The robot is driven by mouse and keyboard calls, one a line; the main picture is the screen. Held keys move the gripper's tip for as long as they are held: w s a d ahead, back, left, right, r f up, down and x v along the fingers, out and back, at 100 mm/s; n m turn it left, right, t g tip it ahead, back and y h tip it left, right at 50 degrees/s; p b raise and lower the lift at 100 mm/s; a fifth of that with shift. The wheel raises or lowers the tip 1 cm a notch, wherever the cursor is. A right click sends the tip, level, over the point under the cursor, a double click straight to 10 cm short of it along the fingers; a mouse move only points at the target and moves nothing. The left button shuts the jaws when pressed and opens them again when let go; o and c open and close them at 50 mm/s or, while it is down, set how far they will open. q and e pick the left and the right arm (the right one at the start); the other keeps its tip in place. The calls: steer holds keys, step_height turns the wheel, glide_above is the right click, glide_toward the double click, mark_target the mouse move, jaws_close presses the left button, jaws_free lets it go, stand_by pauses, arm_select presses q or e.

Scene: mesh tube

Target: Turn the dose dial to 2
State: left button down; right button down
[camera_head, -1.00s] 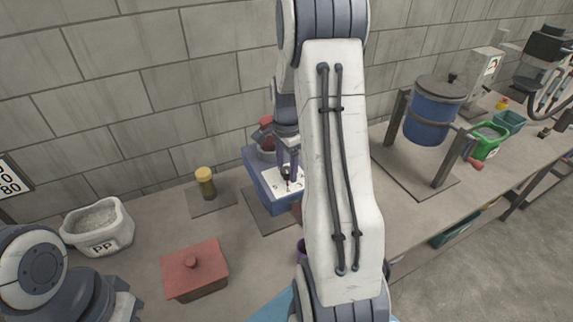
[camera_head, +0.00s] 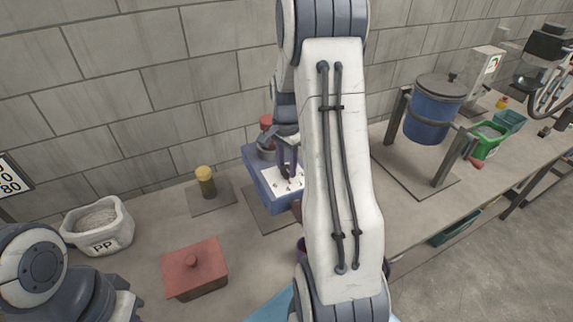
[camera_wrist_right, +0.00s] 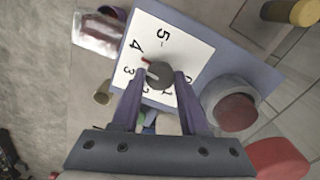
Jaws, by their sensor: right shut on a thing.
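The dose dial (camera_wrist_right: 160,75) is a dark grey round knob on a white plate (camera_wrist_right: 180,40) with printed digits. The plate lies on a blue box (camera_head: 262,187), which stands by the wall in the head view. My right gripper (camera_wrist_right: 158,84) is shut on the dial, one finger on each side. In the head view my right gripper (camera_head: 287,165) is over the plate and the arm hides part of the box. My left gripper's fingers are out of view.
A grey cylinder with a red top (camera_wrist_right: 236,112) stands beside the plate. A yellow-capped jar (camera_head: 205,182), a red lidded box (camera_head: 195,270) and a white PP tub (camera_head: 98,228) are to the left. A blue drum (camera_head: 430,115) stands to the right.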

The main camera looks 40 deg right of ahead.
mark_target(287, 168)
steer(key=n, duration=0.4)
steer(key=shift+n, duration=0.3)
steer(key=n, duration=0.3)
steer(key=shift+n, duration=0.4)
steer(key=n, duration=0.8)
steer(key=shift+n, duration=0.4)
steer(key=shift+c, duration=2.1)
jaws_free()
step_height(287, 168, up, 11)
steer(key=b, duration=0.2)
steer(key=shift+f, duration=0.2)
